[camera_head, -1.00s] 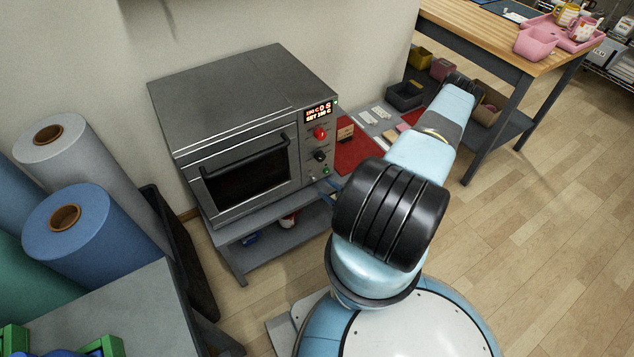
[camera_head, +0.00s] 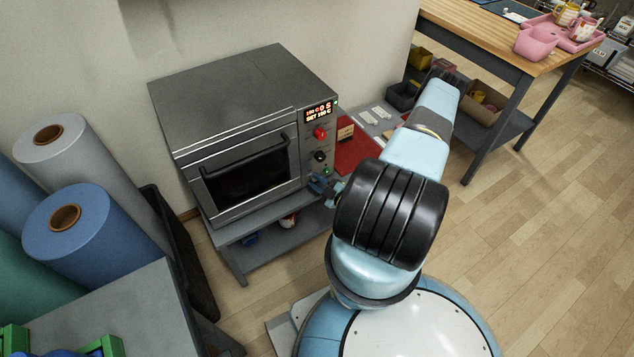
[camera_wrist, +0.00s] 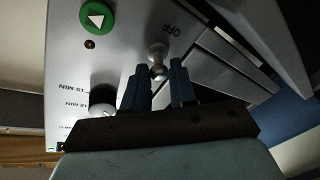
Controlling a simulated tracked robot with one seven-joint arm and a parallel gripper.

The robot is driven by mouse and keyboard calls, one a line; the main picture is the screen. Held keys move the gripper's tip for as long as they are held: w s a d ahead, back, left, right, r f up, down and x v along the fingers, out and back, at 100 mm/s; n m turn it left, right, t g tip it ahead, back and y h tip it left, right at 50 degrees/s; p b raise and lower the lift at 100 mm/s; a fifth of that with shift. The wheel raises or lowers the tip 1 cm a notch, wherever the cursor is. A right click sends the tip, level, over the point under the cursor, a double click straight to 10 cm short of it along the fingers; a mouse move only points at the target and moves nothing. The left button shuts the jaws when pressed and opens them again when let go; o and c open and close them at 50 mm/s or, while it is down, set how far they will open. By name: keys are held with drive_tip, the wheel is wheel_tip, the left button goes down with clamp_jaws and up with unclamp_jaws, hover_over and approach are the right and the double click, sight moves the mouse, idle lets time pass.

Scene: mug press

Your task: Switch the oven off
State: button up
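The grey oven (camera_head: 240,130) stands with its door shut and its red-orange display (camera_head: 318,113) lit. Its control panel has a red knob (camera_head: 320,133), a black knob (camera_head: 320,156) and a green button (camera_head: 326,170), which also shows in the wrist view (camera_wrist: 98,17). In the wrist view a metal toggle switch (camera_wrist: 157,53) sits beside the upside-down word OFF. My gripper (camera_wrist: 160,75) is open, its two blue fingers apart on either side of the toggle's line. I cannot tell whether they touch it. In the head view my gripper (camera_head: 324,186) is at the panel's lower end and the toggle is not visible.
A grey stand (camera_head: 270,235) carries the oven. A red mat (camera_head: 355,150) lies to the panel's right, partly behind my arm. Blue, green and white rolls (camera_head: 65,217) stand at left. A wooden table (camera_head: 490,32) is at upper right. The floor at right is clear.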

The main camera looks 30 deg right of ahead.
clamp_jaws()
drive_tip(key=shift+s+f+n+t+y, duration=0.1)
drive_tip(key=shift+f+n+t+y, duration=0.1)
drive_tip(key=shift+f+t+y, duration=0.35)
drive_tip(key=shift+s+f+n+t+y, duration=0.1)
drive_tip(key=shift+f+n+t+y, duration=0.1)
drive_tip(key=shift+t, duration=0.55)
drive_tip(key=shift+w+f+n+t+y, duration=0.1)
drive_tip(key=shift+f+n+t+y, duration=0.3)
drive_tip(key=shift+n+t+y, duration=0.25)
drive_tip(key=shift+w+f+n+t+y, duration=0.1)
drive_tip(key=shift+f+n+t+y, duration=0.3)
drive_tip(key=shift+t+y, duration=0.35)
drive_tip(key=shift+a, duration=0.1)
drive_tip(key=shift+o, duration=2)
unclamp_jaws()
